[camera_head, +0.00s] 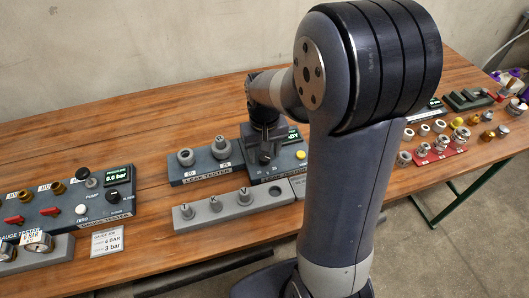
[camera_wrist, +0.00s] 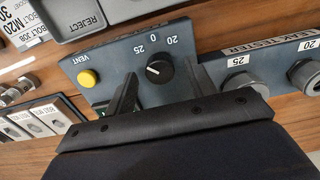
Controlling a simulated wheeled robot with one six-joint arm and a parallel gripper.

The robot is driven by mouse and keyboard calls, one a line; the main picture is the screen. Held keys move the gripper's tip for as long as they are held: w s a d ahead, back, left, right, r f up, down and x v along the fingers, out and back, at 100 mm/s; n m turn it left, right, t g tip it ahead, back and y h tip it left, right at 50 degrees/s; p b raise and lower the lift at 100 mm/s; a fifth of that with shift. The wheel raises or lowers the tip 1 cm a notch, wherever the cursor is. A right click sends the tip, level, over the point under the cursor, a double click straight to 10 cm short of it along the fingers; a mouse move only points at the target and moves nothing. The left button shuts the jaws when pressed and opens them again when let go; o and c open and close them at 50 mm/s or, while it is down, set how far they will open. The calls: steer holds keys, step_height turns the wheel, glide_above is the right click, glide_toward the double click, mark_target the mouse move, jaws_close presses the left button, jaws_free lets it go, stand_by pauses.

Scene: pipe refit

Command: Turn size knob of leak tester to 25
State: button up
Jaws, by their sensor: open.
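The leak tester (camera_head: 206,168) is a dark blue-grey unit with fittings marked 20 and 25 at its left. Its black size knob (camera_wrist: 160,71) shows in the wrist view, with 25, 0 and 20 printed around it. The knob's white mark points left in that view, roughly below the 25; its exact setting is hard to read. My gripper (camera_head: 265,158) is over the tester's panel and hides the knob in the head view. In the wrist view my gripper (camera_wrist: 161,80) is open, with one finger on each side of the knob. I cannot tell whether they touch it.
A yellow vent button (camera_wrist: 88,78) is beside the knob. A grey tray (camera_head: 228,206) with several fittings lies in front of the tester. The gauge tester (camera_head: 70,205) is at left. A red tray (camera_head: 440,150) with fittings is at right.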

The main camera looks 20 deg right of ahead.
mark_target(264, 156)
step_height(264, 156, up, 10)
steer(key=shift+p, duration=0.45)
steer(key=shift+f, duration=0.15)
step_height(264, 156, down, 11)
steer(key=shift+r+b, duration=0.1)
steer(key=shift+b, duration=0.45)
steer(key=shift+r, duration=0.1)
steer(key=shift+r, duration=0.1)
